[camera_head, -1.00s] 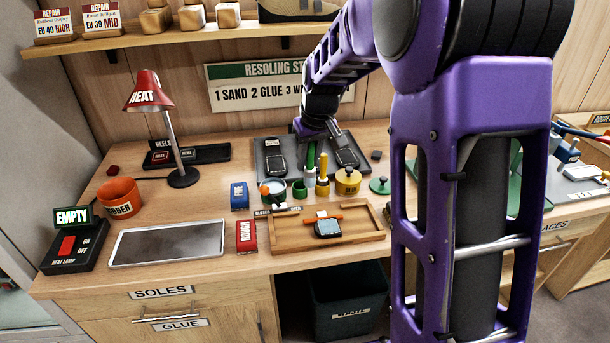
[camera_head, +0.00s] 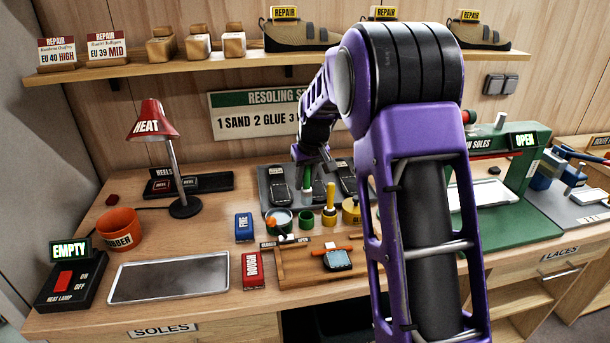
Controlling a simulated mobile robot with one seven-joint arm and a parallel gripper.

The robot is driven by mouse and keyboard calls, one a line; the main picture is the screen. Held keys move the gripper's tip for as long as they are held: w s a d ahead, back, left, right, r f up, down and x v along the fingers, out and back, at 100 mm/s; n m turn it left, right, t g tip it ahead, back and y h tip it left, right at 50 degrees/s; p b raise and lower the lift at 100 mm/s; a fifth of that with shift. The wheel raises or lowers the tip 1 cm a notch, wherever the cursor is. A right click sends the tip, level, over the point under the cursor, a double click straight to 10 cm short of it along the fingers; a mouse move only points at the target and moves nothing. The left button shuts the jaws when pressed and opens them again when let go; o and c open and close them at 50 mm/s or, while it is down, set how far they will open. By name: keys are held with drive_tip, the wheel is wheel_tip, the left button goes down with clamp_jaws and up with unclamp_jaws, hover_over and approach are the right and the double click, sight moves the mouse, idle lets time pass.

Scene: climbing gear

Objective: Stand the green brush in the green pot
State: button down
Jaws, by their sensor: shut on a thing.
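My gripper (camera_head: 311,163) is at the back of the workbench, pointing down, and is shut on the green brush (camera_head: 307,175). The brush is roughly upright and small in the head view.
A yellow brush (camera_head: 330,194) stands in the yellow pot (camera_head: 329,217) close on the right. A wooden tray (camera_head: 290,277) lies in front. Dark soles lie behind. A shelf (camera_head: 215,63) runs above.

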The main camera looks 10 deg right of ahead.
sight(305, 199)
drive_tip(key=shift+f+b, duration=1.8)
drive_tip(key=shift+f, duration=1.3)
drive_tip(key=c, duration=0.6)
unclamp_jaws()
drive_tip(key=shift+r, duration=0.1)
drive_tip(key=p+v, duration=0.1)
drive_tip(key=v, duration=1.6)
drive_tip(key=shift+r, duration=0.1)
